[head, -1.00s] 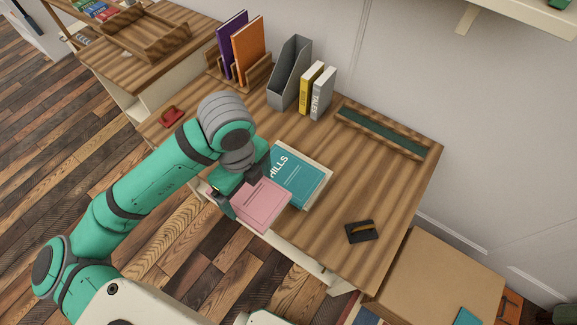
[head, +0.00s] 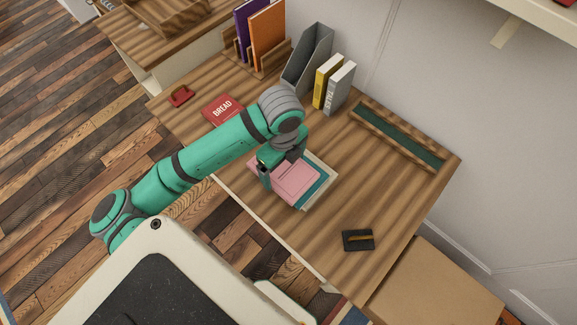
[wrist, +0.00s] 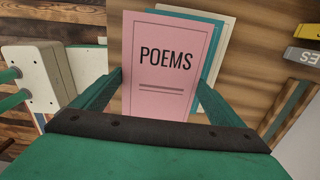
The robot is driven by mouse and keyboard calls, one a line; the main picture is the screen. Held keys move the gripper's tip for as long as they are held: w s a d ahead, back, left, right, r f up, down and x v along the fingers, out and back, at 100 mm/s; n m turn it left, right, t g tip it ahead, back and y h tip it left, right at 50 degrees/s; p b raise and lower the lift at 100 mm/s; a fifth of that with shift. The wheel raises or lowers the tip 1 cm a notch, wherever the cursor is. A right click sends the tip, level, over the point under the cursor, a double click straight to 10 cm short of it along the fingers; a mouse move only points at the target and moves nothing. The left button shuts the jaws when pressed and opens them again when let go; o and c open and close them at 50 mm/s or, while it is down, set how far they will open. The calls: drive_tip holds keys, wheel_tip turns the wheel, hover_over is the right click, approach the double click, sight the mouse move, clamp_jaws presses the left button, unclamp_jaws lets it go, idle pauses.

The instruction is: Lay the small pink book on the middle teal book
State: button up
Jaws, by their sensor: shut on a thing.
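My gripper (head: 279,166) is shut on the small pink book (head: 289,182), whose cover reads POEMS in the wrist view (wrist: 166,60). The pink book is held flat over the teal book (head: 321,185) and covers most of it. A strip of teal shows along the right and far edges, also in the wrist view (wrist: 217,47). The teal book lies on a larger cream book (head: 331,174) on the desk. I cannot tell whether the pink book touches the teal one.
A red book marked BREAD (head: 222,109) lies left of my arm. A grey file holder (head: 307,62), yellow book (head: 326,82) and grey book (head: 340,88) stand behind. A long tray (head: 398,138) and a dark small object (head: 358,240) lie to the right, with bare desk between.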

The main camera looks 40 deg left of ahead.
sight(285, 168)
drive_tip(key=f, duration=0.3)
drive_tip(key=shift+w+f, duration=0.1)
drive_tip(key=shift+w, duration=0.2)
drive_tip(key=shift+d+f, duration=0.1)
drive_tip(key=shift+f, duration=0.1)
drive_tip(key=shift+f, duration=0.15)
drive_tip(key=o, duration=1)
